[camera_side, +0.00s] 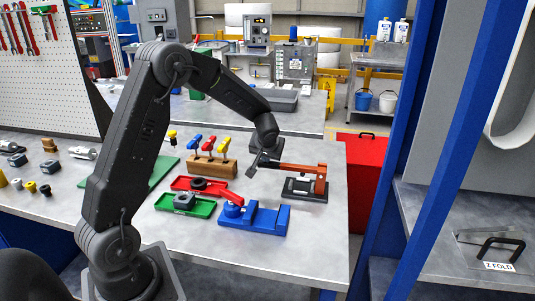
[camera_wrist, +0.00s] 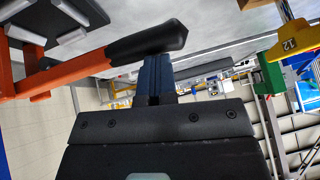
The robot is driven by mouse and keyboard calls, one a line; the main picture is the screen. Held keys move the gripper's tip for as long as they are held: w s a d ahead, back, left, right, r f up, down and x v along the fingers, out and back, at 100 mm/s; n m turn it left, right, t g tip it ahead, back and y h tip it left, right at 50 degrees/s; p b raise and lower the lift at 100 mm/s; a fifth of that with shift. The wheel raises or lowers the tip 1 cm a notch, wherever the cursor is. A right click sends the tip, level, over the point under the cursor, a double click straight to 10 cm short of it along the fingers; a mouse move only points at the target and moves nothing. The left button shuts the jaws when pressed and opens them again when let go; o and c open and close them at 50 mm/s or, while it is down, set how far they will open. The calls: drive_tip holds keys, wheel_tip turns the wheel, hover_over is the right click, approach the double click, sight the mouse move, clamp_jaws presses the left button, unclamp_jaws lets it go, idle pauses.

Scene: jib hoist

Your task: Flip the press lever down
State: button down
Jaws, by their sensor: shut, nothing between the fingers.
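The orange press (camera_side: 320,182) stands on a dark base near the right end of the table. Its lever (camera_side: 296,167) reaches left from the top of the post, close to level and slightly raised at its free end. The lever's black grip (camera_wrist: 148,43) crosses the upper middle of the wrist view, with the orange lever arm (camera_wrist: 45,77) to its left. My gripper (camera_wrist: 157,62) is shut and empty, its fingertips partly hidden by the grip. In the side view my gripper (camera_side: 254,166) is at the lever's free end. I cannot tell whether they touch.
A blue vise (camera_side: 255,217) with a red handle, a green tray (camera_side: 187,206) and a red tray (camera_side: 198,185) lie in front and left of the press. A wooden block (camera_side: 212,167) with coloured-handled tools stands behind them. A red cabinet (camera_side: 368,165) is beyond the table's right edge.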

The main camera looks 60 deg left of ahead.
drive_tip(key=shift+s+f, duration=0.15)
drive_tip(key=shift+f, duration=0.1)
drive_tip(key=r, duration=0.4)
drive_tip(key=shift+w+a, duration=0.35)
drive_tip(key=s+a+v, duration=0.1)
drive_tip(key=v, duration=0.9)
drive_tip(key=s+d+r+m+t+h, duration=0.1)
drive_tip(key=s+d+r+m+h, duration=0.3)
drive_tip(key=s+d, duration=0.65)
drive_tip(key=s+d+m+h, duration=0.2)
drive_tip(key=s+d+m, duration=0.2)
drive_tip(key=s+d, duration=0.7)
drive_tip(key=shift+s+d+f+t, duration=0.3)
drive_tip(key=shift+d+f+t, duration=0.1)
